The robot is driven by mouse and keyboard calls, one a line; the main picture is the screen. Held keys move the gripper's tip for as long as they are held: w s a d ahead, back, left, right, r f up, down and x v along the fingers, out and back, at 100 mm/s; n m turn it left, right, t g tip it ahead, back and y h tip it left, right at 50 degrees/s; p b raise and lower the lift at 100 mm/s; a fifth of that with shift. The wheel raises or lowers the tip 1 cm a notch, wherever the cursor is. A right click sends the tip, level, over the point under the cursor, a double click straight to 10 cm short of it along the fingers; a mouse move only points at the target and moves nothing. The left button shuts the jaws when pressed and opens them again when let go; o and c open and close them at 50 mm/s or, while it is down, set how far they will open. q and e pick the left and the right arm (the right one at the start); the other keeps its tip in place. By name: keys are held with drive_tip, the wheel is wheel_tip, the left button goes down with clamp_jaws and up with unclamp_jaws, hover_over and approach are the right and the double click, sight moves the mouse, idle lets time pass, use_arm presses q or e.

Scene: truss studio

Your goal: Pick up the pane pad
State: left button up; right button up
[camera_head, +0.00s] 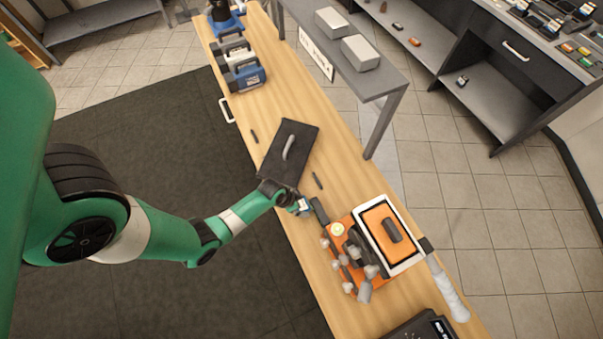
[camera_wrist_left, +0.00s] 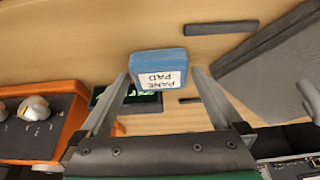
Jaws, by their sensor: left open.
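The pane pad (camera_wrist_left: 158,66) is a small blue block with a white label reading "PANE PAD", upside down in the left wrist view. In the head view it shows as a small blue-grey patch (camera_head: 305,203) by the gripper tip, partly hidden. My left gripper (camera_wrist_left: 160,84) is open, its two fingers on either side of the pad, with a narrow gap showing at each side. I cannot tell how deep the pad sits between them. My right gripper is not in view.
On the bench (camera_head: 345,185), a dark case (camera_head: 278,158) with a grey handle lies behind the gripper. An orange device (camera_head: 340,254) with knobs and a white-framed orange panel (camera_head: 377,218) are in front. A dark strip (camera_head: 317,181) lies nearby. A grey shelf (camera_head: 375,85) stands along the far side.

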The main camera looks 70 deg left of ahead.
sight(305, 202)
use_arm(q)
drive_tip(key=shift+w, duration=0.1)
drive_tip(key=c, duration=1.2)
drive_tip(key=r+p, duration=0.3)
drive_tip(key=r, duration=0.1)
drive_tip(key=shift+s+r+p, duration=0.15)
drive_tip(key=shift+s+p, duration=0.05)
drive_tip(key=shift+p, duration=0.15)
drive_tip(key=s+r+p, duration=0.9)
drive_tip(key=s+p, duration=0.2)
drive_tip(key=s, duration=0.2)
drive_tip(key=shift+s+d+r, duration=0.2)
drive_tip(key=shift+s+d, duration=0.1)
